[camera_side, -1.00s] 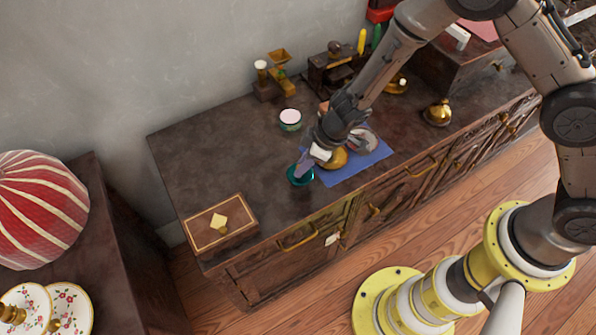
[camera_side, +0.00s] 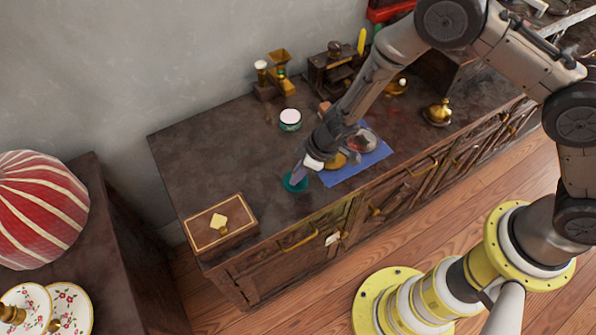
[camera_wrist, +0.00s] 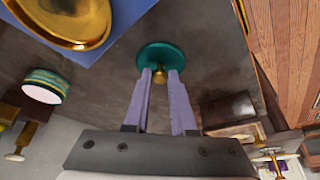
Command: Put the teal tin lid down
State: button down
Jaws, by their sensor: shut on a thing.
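The teal tin lid (camera_side: 293,184) is a round disc near the front of the dark cabinet top, left of a blue cloth. It also shows in the wrist view (camera_wrist: 172,49), with a small gold knob (camera_wrist: 160,77) in its middle. My gripper (camera_side: 301,174) is shut on the knob; its two pale fingers stand either side of it in the wrist view (camera_wrist: 160,74). I cannot tell whether the lid touches the cabinet top. A small green tin with a pale top (camera_side: 290,117) stands further back; it also shows in the wrist view (camera_wrist: 42,91).
The blue cloth (camera_side: 366,161) carries a gold vessel (camera_side: 336,161), partly hidden by my arm. A brass pot (camera_side: 438,113) stands to the right. The cabinet top (camera_side: 205,160) is clear between the box and tin.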

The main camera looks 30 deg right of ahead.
jog(key=c, duration=0.7)
grip_release()
jog(key=shift+f, duration=0.1)
jog(key=shift+c, duration=0.2)
jog(key=v, duration=1.2)
jog(key=shift+w+r, duration=0.1)
jog(key=shift+r, duration=0.1)
